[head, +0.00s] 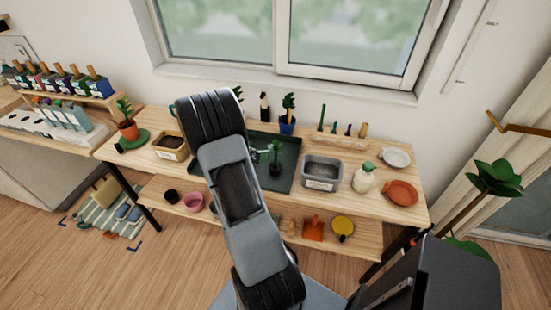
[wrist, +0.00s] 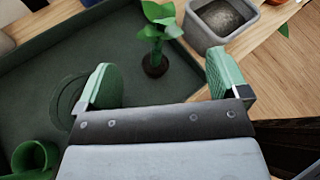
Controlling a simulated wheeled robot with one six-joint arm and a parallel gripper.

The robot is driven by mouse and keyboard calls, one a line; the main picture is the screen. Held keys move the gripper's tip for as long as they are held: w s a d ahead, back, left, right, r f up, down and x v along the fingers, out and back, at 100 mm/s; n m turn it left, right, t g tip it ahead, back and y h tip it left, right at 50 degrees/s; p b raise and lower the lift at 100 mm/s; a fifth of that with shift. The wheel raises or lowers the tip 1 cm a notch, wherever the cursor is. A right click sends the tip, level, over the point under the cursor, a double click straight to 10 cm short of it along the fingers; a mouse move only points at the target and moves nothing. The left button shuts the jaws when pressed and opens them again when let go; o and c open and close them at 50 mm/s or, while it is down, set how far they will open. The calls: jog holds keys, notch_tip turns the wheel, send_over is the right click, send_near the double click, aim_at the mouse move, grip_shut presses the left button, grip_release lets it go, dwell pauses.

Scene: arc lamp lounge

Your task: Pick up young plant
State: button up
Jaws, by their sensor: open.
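A young plant (wrist: 155,38) with green leaves and a dark round root ball stands on the dark green tray (wrist: 35,75) in the wrist view. It also shows in the head view (head: 275,152), just right of my arm. My gripper (wrist: 163,79) is open and empty, its two green-padded fingers wide apart. The plant is ahead of the fingers, roughly between their lines and apart from both. In the head view my arm hides the gripper and part of the tray.
A grey bin of soil (head: 321,173) stands right of the tray, with a white bottle (head: 363,178) and an orange dish (head: 401,193) beyond. A blue-potted plant (head: 288,115) stands behind. A green cup-like object (wrist: 35,157) lies at the wrist view's lower left.

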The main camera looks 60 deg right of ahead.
aim_at(276, 149)
jog(key=shift+p+x, duration=1.05)
jog(key=shift+x, duration=3.5)
jog(key=c, duration=1.3)
